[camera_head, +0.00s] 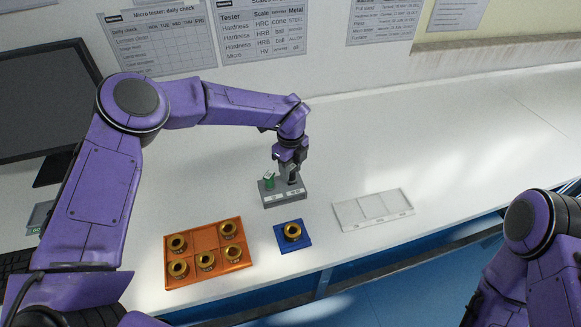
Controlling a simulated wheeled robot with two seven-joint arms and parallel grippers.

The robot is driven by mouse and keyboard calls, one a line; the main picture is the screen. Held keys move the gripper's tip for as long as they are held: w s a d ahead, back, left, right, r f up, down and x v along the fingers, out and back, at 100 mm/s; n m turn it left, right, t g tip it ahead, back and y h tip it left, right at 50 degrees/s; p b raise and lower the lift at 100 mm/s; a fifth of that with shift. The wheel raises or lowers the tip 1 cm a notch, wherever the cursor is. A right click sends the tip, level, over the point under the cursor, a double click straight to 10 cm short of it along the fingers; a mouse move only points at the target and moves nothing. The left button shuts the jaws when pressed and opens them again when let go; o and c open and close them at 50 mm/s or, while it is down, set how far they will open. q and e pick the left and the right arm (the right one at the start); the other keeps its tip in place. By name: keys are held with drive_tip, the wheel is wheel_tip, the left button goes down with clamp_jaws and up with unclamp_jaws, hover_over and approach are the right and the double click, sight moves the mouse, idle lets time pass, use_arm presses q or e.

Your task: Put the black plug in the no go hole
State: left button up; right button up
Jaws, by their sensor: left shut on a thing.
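A grey gauge block (284,196) stands on the white table, with two small labels on its front face that are too small to read. A green plug (268,180) stands upright at the left side of the block. My left gripper (290,174) points down over the block's right side and is shut on the black plug (292,180). The plug is small and mostly hidden by the fingers, and I cannot tell whether its lower end is in a hole or just above the block. My right arm shows at the lower right, but its gripper is out of view.
An orange tray (209,240) with several brass rings lies at the front left. An empty white tray (372,209) lies right. A monitor (45,100) stands left. The table's right side is clear.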

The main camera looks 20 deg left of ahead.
use_arm(q)
drive_tip(key=shift+f+b, duration=0.35)
drive_tip(key=shift+f, duration=0.1)
drive_tip(key=o, duration=1.3)
drive_tip(key=shift+r, duration=0.1)
drive_tip(key=shift+c, duration=0.2)
wheel_tip(320, 180, up, 10)
drive_tip(key=shift+f+b, duration=0.25)
drive_tip(key=shift+b, duration=0.85)
drive_tip(key=shift+r, duration=0.55)
